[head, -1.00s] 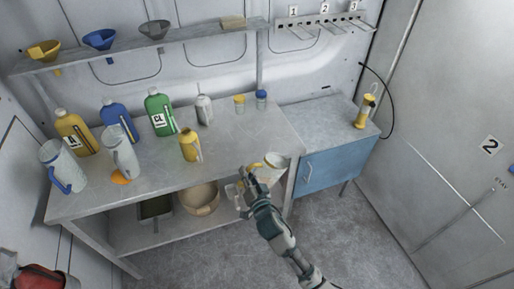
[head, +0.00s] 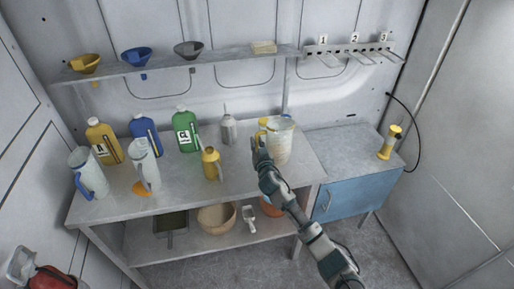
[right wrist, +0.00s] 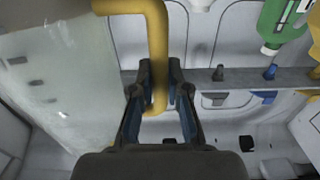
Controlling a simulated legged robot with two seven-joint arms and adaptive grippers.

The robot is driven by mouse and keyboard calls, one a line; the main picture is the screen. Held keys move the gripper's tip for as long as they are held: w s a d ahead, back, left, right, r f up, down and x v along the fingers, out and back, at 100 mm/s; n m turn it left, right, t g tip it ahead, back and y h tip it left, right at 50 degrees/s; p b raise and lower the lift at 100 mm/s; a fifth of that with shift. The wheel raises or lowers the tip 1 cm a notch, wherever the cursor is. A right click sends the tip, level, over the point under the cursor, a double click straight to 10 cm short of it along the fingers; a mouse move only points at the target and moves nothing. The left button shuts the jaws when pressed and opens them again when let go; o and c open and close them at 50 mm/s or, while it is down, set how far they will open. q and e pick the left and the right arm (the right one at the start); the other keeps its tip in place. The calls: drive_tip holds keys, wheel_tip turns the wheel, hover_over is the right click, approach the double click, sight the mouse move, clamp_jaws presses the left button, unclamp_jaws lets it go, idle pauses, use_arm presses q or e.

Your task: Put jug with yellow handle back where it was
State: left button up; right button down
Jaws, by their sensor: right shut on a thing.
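The clear jug with the yellow handle (head: 281,142) is upright at the right end of the workbench (head: 240,180). I cannot tell whether its base touches the bench. My right gripper (head: 260,152) is on the jug's left side, shut on its yellow handle. In the right wrist view, the yellow handle (right wrist: 156,40) passes between the fingers of the gripper (right wrist: 160,88), and the clear jug wall (right wrist: 65,95) fills the left side. The jug hides the bench behind it. My left gripper is not in view.
Yellow (head: 103,142), blue (head: 146,133) and green (head: 186,131) bottles, two clear jugs (head: 88,172) (head: 146,165), a yellow oil can (head: 211,165) and a grey can (head: 228,130) stand on the bench. A blue cabinet (head: 355,198) adjoins it. A funnel shelf (head: 220,58) is above.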

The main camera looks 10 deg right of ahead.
drive_tip(key=shift+w+d, duration=0.2)
drive_tip(key=shift+w, duration=0.75)
drive_tip(key=shift+w+f, duration=0.1)
drive_tip(key=shift+f, duration=0.15)
wheel_tip(320, 180, down, 3)
drive_tip(key=shift+f+b, duration=0.1)
drive_tip(key=shift+b, duration=0.3)
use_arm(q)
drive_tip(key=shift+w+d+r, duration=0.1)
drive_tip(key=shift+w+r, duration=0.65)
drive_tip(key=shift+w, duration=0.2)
use_arm(e)
drive_tip(key=c, duration=1.2)
unclamp_jaws()
drive_tip(key=shift+o, duration=0.2)
